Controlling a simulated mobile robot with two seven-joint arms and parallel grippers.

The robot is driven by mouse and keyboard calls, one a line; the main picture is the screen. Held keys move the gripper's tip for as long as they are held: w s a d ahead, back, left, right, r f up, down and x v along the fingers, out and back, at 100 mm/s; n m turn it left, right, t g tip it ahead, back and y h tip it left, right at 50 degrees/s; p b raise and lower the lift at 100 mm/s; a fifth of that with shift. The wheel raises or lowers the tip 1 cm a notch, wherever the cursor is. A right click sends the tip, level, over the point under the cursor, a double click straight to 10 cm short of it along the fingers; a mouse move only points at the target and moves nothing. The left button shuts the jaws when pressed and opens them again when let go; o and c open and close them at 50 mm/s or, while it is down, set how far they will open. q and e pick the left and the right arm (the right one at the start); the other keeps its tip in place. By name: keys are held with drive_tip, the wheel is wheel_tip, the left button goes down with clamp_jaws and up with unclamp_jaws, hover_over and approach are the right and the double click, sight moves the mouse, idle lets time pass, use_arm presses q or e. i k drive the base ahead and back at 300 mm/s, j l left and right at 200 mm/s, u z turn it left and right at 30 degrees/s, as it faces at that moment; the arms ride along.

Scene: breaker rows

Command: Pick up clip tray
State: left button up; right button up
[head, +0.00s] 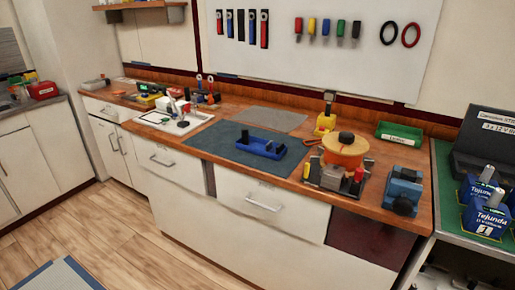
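A small blue tray (270,153) with dark pieces standing in it lies on the dark mat (224,131) in the middle of the wooden workbench. A green tray (384,130) with a pale label on its front stands at the back right of the bench. I cannot read the label, so I cannot tell for certain which of the two is the clip tray. Neither of my grippers shows in the head view.
An orange round container (345,155), a yellow tool (326,122) and a blue device (404,187) crowd the bench's right part. A white board (180,120) with small items lies at the left. Drawers (272,207) line the front. The wooden floor (120,235) at front left is largely clear.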

sight(249, 143)
drive_tip(key=i+j, duration=0.55)
drive_tip(key=i, duration=0.25)
